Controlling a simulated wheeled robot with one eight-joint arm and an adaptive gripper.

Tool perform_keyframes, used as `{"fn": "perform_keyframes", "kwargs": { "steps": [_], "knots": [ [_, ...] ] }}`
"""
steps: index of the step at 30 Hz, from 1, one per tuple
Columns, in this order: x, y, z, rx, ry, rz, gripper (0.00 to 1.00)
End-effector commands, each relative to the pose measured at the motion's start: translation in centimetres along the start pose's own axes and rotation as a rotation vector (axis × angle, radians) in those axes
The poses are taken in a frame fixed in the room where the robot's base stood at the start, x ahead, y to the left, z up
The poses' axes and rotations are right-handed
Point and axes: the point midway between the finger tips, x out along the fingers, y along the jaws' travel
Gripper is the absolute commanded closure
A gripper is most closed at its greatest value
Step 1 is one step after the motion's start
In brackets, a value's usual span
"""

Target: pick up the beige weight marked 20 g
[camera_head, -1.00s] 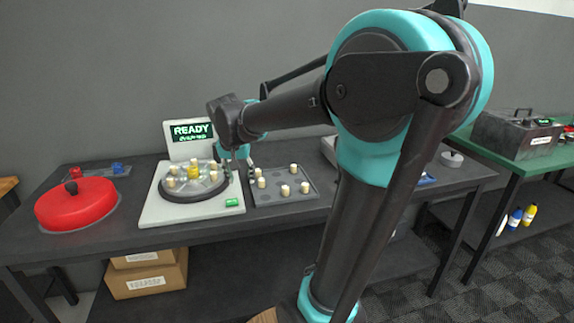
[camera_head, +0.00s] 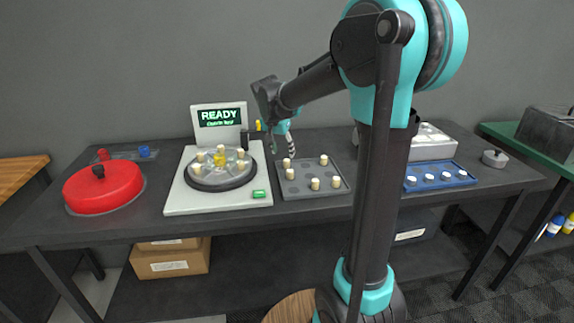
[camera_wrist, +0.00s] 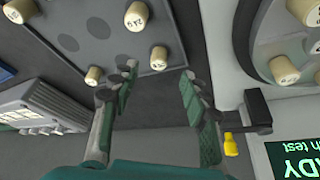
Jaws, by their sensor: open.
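Several beige cylindrical weights stand on the grey tray (camera_head: 333,188) in the head view. In the wrist view a large beige weight (camera_wrist: 136,16), a smaller one (camera_wrist: 158,58) and another (camera_wrist: 94,75) stand on that tray. Their dark marks are too small or turned to read surely, so I cannot tell which is the 20 g one. My gripper (camera_head: 281,148) is open above the back left of the tray. In the wrist view its open fingers (camera_wrist: 160,82) appear with nothing between them, close to the smaller weights.
Left of the tray is a white device with a round plate (camera_head: 221,184) holding more beige weights, and a READY screen (camera_head: 219,118). A red round lid (camera_head: 103,188) lies farther left. A blue tray (camera_head: 440,177) of white pieces and a pale box (camera_head: 431,145) stand right.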

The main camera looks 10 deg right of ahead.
Motion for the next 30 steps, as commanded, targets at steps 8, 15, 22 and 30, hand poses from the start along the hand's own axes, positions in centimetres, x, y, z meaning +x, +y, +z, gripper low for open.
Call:
{"fn": "perform_keyframes", "kwargs": {
  "steps": [8, 15, 22, 30],
  "knots": [
    [2.0, 0.1, -0.2, 0.001, 0.0, 0.001, 0.54],
    [5.3, 0.1, -0.5, 0.001, 0.0, 0.0, 0.54],
    [6.3, 0.1, -0.5, 0.0, 0.0, 0.0, 0.54],
    [6.3, 0.1, -0.5, 0.0, 0.0, 0.0, 0.71]
  ]
}}
